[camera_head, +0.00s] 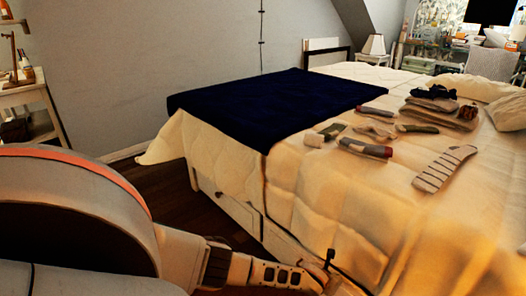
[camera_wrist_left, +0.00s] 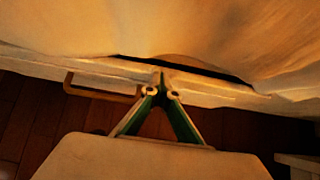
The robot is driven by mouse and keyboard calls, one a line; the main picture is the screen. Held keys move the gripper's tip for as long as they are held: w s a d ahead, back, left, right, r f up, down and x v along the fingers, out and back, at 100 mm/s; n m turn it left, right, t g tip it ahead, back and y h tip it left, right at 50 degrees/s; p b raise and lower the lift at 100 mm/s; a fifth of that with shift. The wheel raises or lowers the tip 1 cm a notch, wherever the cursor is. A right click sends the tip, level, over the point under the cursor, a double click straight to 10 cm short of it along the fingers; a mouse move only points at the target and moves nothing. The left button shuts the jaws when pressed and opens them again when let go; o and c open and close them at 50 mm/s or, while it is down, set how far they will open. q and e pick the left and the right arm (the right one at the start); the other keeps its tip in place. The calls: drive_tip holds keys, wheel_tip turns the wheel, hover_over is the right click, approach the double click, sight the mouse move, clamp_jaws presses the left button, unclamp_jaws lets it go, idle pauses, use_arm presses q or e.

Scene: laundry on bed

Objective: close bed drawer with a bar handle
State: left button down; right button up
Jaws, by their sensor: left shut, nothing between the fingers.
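A bed (camera_head: 340,205) with pale drawer fronts along its lower side fills the right of the head view. In the left wrist view a pale drawer front (camera_wrist_left: 225,92) runs across the frame, with a bar handle (camera_wrist_left: 100,93) at its left. A dark gap shows between the drawer's top edge and the bedding. My left gripper (camera_head: 328,268) is low beside the bed in the head view. In the wrist view its fingertips (camera_wrist_left: 163,78) are together and empty, at the drawer front right of the handle; I cannot tell whether they touch it. My right gripper is out of view.
A cream quilt (camera_wrist_left: 250,35) hangs over the drawer. A dark blue blanket (camera_head: 265,105) and several socks and folded clothes lie on the bed. A strip of dark wooden floor (camera_head: 165,195) is clear beside the bed. A small shelf table (camera_head: 25,100) stands at the far left.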

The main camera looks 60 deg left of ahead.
use_arm(q)
drive_tip(key=shift+w+a, duration=0.1)
drive_tip(key=shift+w, duration=0.1)
idle(0.5)
drive_tip(key=shift+s+r, duration=0.1)
drive_tip(key=shift+r, duration=0.05)
drive_tip(key=v, duration=1.1)
drive_tip(key=shift+s+r, duration=0.25)
drive_tip(key=shift+r, duration=0.05)
